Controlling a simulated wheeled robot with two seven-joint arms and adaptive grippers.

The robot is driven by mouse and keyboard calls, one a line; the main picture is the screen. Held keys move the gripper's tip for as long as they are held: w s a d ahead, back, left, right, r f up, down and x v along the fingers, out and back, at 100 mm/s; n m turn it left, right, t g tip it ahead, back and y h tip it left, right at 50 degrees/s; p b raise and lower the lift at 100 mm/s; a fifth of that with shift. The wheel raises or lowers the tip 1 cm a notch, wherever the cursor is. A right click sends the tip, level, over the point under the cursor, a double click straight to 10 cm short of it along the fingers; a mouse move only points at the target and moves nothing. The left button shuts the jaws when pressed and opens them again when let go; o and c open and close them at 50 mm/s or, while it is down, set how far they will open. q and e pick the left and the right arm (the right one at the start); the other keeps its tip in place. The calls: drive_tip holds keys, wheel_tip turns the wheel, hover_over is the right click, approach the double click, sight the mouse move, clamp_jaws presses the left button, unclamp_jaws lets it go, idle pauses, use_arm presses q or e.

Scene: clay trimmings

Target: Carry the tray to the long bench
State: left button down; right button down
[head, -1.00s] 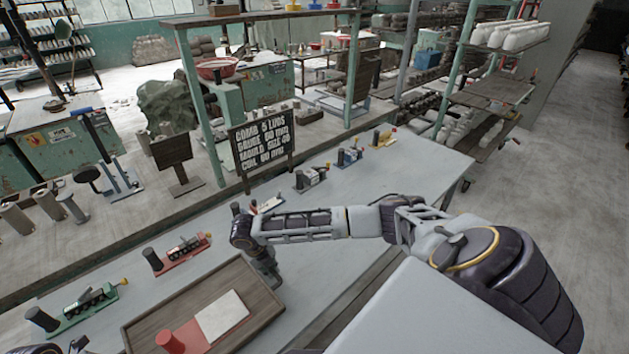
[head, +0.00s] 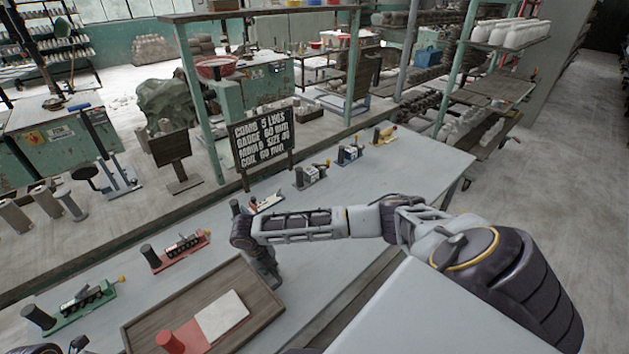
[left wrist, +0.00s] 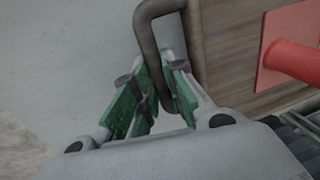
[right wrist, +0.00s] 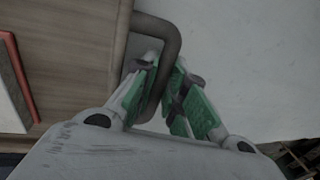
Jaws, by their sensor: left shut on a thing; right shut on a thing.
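The wooden tray (head: 255,285) is at the bottom of the head view, over the grey bench; I cannot tell whether it touches the bench top. It carries a red plate with a red cylinder (head: 170,342) and a flat pale block (head: 222,316). My right gripper (head: 270,276) is at the tray's right end, and in the right wrist view it is shut on a dark bar handle (right wrist: 168,38). My left gripper (left wrist: 160,75) is shut on the other dark handle (left wrist: 148,28) in the left wrist view; it is almost wholly out of the head view.
The long grey bench (head: 400,165) bears a green tool (head: 72,303), a red one (head: 178,252) and several others along its far edge. A dark lettered sign (head: 262,137) stands behind them. Bench top right of the tray is clear. Shelves (head: 490,90) stand beyond; open floor lies at right.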

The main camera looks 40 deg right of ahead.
use_arm(q)
drive_tip(key=shift+f+b, duration=0.55)
use_arm(e)
drive_tip(key=shift+f, duration=0.55)
use_arm(q)
drive_tip(key=c, duration=1.5)
unclamp_jaws()
use_arm(e)
drive_tip(key=c, duration=1.5)
unclamp_jaws()
use_arm(q)
drive_tip(key=shift+o, duration=0.2)
use_arm(e)
drive_tip(key=shift+o, duration=0.2)
use_arm(q)
drive_tip(key=shift+r, duration=0.15)
wheel_tip(320, 180, up, 8)
drive_tip(key=a, duration=0.1)
drive_tip(key=shift+a+f, duration=0.2)
drive_tip(key=shift+a, duration=0.05)
use_arm(e)
drive_tip(key=v, duration=1.2)
